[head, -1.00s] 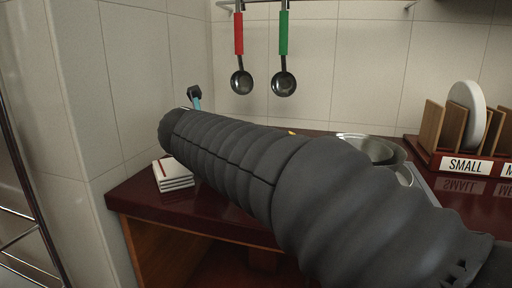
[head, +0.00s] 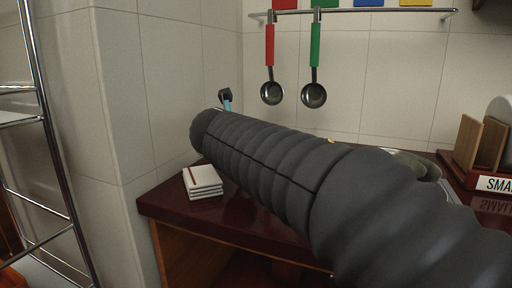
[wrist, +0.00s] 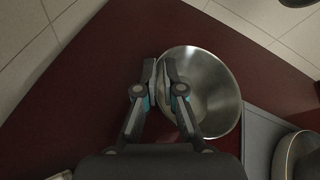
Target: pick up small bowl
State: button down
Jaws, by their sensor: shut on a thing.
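The small bowl is a shiny round metal bowl (wrist: 218,104) right of centre in the wrist view, with its open inside facing the camera. My gripper (wrist: 161,66) is shut on the bowl's left rim, one finger inside and one outside. Whether the bowl touches the dark red counter or hangs above it I cannot tell. In the head view my dark ribbed arm hides the bowl and nearly all of the gripper.
The dark red counter (wrist: 95,85) is bare left of the bowl. A grey tray (wrist: 259,135) with another metal vessel (wrist: 296,157) lies right. White stacked pieces (head: 202,181) sit at the counter's left end. Ladles (head: 271,93) hang on the wall. A wooden rack (head: 466,143) stands right.

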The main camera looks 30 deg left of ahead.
notch_tip(320, 180, up, 16)
jog(key=p, duration=0.4)
jog(key=shift+r, duration=0.2)
